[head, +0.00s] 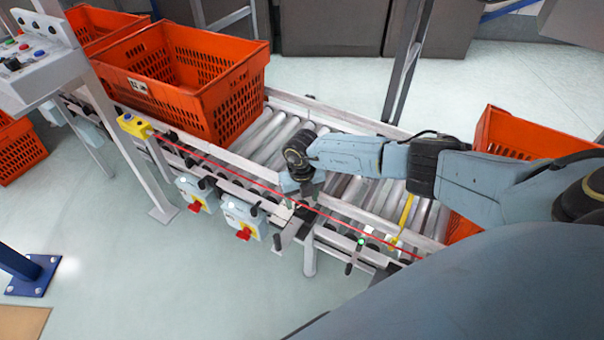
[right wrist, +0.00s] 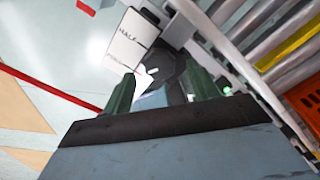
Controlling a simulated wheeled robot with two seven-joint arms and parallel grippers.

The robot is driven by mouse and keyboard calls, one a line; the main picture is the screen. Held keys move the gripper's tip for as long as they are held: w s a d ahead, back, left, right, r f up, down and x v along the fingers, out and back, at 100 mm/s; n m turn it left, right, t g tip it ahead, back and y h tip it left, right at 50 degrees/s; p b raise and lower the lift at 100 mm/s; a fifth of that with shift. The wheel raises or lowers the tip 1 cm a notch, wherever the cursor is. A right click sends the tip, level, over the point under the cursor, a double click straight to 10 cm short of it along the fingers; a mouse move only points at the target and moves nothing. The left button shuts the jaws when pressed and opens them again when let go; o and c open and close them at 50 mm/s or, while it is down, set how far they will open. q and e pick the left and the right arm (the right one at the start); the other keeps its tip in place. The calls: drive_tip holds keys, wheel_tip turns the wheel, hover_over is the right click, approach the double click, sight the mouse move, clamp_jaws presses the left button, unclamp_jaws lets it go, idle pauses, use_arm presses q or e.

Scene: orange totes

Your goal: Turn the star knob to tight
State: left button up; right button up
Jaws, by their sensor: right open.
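In the right wrist view, a dark grey rounded part, which looks like the star knob (right wrist: 166,68), shows beyond and between the two green fingers of my right gripper (right wrist: 160,92). The fingers are apart; I cannot tell whether they touch the knob. A white label card (right wrist: 134,40) with partly legible dark print is beside it. In the head view my right gripper (head: 296,203) points down at the conveyor's near rail, and the knob is hidden or too small to make out there. My left gripper is not in view.
An orange tote (head: 190,112) stands on the roller conveyor (head: 262,137), left of my right arm. Another tote (head: 520,135) is behind that arm at right. Switch boxes with red knobs (head: 243,234) hang on the near rail. A red cord (head: 230,170) runs along it.

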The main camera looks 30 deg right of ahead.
sight(302, 205)
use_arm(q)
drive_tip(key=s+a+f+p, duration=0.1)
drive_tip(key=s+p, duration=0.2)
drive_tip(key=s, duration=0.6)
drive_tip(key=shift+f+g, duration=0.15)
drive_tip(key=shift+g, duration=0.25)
use_arm(e)
wheel_tip(302, 205, up, 11)
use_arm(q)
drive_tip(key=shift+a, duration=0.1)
